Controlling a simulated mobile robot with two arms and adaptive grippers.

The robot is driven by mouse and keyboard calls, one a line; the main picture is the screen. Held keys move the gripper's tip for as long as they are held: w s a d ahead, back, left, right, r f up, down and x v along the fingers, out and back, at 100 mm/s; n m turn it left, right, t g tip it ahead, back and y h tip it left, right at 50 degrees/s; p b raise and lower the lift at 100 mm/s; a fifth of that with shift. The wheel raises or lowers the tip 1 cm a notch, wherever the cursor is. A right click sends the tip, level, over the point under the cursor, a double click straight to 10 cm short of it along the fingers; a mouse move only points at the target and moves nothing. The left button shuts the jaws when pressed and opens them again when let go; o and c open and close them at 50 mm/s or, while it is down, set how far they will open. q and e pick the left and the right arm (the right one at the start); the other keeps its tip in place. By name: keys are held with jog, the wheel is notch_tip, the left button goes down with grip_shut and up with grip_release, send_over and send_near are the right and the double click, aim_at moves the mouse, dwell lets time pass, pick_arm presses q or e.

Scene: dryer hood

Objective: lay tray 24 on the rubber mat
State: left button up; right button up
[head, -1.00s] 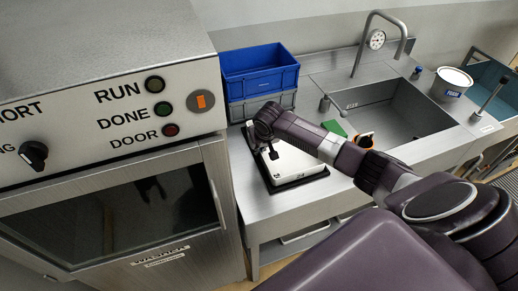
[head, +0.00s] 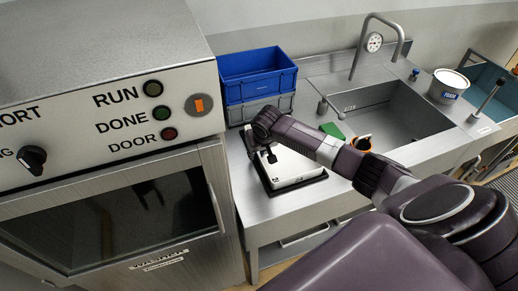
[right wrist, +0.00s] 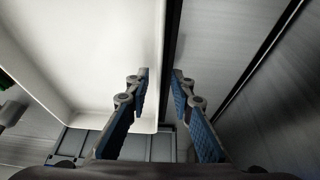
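A shallow white tray (head: 298,168) lies on the black mat (head: 301,186) on the steel counter left of the sink. I cannot read a number on it. My right gripper (head: 269,156) is at the tray's left edge. In the right wrist view, the right gripper (right wrist: 160,112) is open. Its blue-padded fingers are on either side of the white tray's wall (right wrist: 160,60), one over the inside and one outside. A gap shows between the pads and the wall. A dark strip of the mat (right wrist: 175,45) shows beyond the wall. My left gripper is not in view.
A blue crate (head: 258,75) stacked on a grey crate (head: 260,108) stands behind the tray. A washer (head: 110,160) stands close on the left. A green item (head: 332,130) and an orange-and-black item (head: 362,143) lie by the sink (head: 395,118). The counter's front strip is clear.

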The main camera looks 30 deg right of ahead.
jog(key=b+v, duration=0.2)
jog(key=v, duration=0.9)
jog(key=shift+s+r, duration=0.2)
jog(key=shift+r, duration=0.15)
jog(key=shift+a+f, duration=0.1)
